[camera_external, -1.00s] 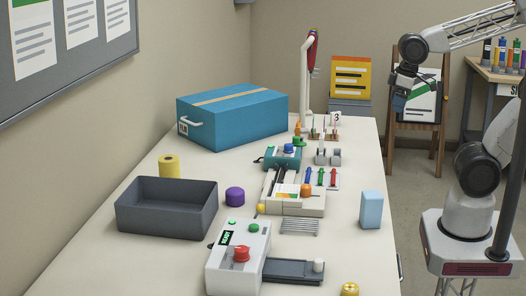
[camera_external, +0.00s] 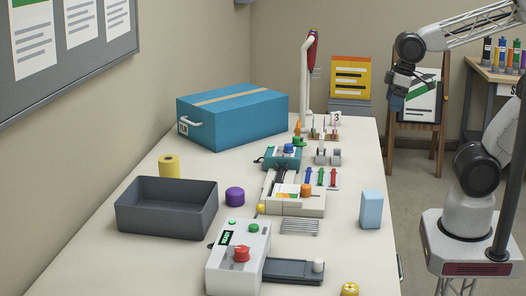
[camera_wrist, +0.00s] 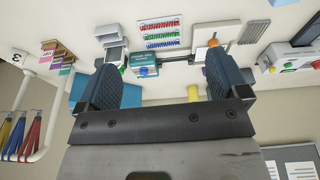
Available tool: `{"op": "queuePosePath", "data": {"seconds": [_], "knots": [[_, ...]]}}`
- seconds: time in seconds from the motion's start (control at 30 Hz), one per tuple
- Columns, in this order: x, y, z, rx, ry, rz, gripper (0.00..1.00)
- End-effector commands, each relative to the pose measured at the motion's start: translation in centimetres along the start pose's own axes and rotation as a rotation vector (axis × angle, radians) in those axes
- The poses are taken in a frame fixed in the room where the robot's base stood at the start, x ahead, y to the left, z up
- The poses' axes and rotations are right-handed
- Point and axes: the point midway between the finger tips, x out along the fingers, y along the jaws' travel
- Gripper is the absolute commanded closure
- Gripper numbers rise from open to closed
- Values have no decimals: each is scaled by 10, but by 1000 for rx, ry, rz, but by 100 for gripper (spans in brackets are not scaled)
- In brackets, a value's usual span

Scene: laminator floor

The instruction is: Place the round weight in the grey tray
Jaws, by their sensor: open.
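A small round brass-coloured piece (camera_external: 349,289), which looks like the round weight, stands at the table's near edge, partly cut off by the bottom of the external view. The grey tray (camera_external: 140,222) is an open, dark, rectangular box at the table's left side; it looks empty. My gripper (camera_external: 397,100) is raised beyond the table's right edge, far from both. In the wrist view my gripper (camera_wrist: 163,85) has its two fingers wide apart with nothing held between them. I cannot make out the brass piece in the wrist view.
A purple cylinder (camera_external: 235,196) stands right of the tray, and a yellow roll (camera_external: 169,166) behind it. A control box with a red button (camera_external: 241,254) stands between tray and brass piece. A big blue box (camera_external: 235,120), laminator and light-blue block (camera_external: 371,209) also stand on the table.

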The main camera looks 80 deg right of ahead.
Motion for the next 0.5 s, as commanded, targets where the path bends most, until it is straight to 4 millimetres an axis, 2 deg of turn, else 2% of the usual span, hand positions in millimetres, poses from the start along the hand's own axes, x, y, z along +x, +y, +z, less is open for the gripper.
{"op": "queuePosePath", "data": {"seconds": [0.27,0.5], "knots": [[6,-9,-57,-148,-22,-22,7],[19,-20,-114,-301,-38,-44,7]]}}
